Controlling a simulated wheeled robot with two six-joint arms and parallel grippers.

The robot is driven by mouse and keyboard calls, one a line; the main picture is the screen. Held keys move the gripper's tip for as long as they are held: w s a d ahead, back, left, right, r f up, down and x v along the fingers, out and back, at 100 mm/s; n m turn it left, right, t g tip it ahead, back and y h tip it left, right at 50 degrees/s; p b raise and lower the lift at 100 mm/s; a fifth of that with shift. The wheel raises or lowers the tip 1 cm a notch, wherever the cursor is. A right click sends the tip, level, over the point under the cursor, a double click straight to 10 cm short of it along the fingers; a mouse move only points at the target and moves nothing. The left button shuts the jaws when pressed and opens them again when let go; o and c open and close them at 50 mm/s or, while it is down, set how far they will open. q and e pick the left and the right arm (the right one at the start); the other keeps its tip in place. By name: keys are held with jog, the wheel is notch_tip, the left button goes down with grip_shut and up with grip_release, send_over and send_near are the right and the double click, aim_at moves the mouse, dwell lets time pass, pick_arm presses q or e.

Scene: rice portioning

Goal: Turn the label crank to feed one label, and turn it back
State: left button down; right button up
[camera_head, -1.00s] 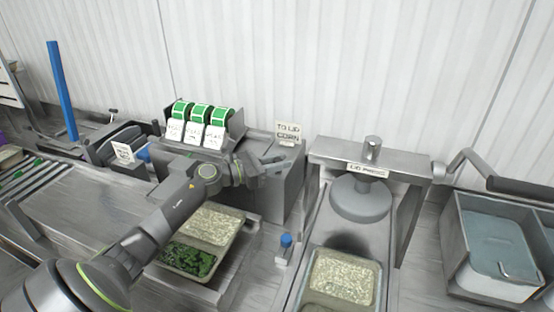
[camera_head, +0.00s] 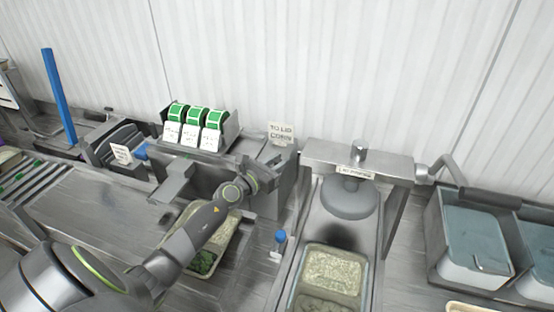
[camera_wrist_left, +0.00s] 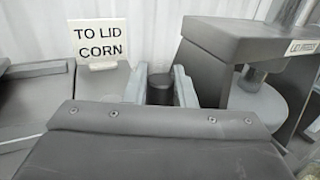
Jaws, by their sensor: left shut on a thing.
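The label dispenser (camera_head: 222,132) stands against the back wall, with three green label rolls (camera_head: 195,117) and white labels hanging from them. My left gripper (camera_head: 268,172) is at the right end of the dispenser's grey housing, below the "TO LID CORN" sign (camera_head: 281,131). In the left wrist view, its two grey fingers (camera_wrist_left: 162,84) are shut on a dark upright cylinder, the crank handle (camera_wrist_left: 160,90). The rest of the crank is hidden behind my gripper. The sign also shows in the left wrist view (camera_wrist_left: 98,45). My right gripper is not in view.
The lid press (camera_head: 357,165) stands to the right, with a rice-filled tray (camera_head: 333,272) in front of it. A partly hidden food tray (camera_head: 222,242) lies under my left arm. A small blue-topped bottle (camera_head: 280,240) stands between. Blue-grey bins (camera_head: 475,235) are at right.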

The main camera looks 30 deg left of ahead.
pick_arm(q)
jog(key=shift+w+n+y, duration=0.1)
jog(key=shift+n+y, duration=0.2)
jog(key=shift+y, duration=0.2)
dwell(0.3)
jog(key=c, duration=1.3)
grip_release()
jog(key=shift+o, duration=0.2)
jog(key=s+a, duration=0.2)
jog(key=s, duration=1.5)
jog(key=shift+o, duration=0.3)
jog(key=shift+s+a, duration=0.1)
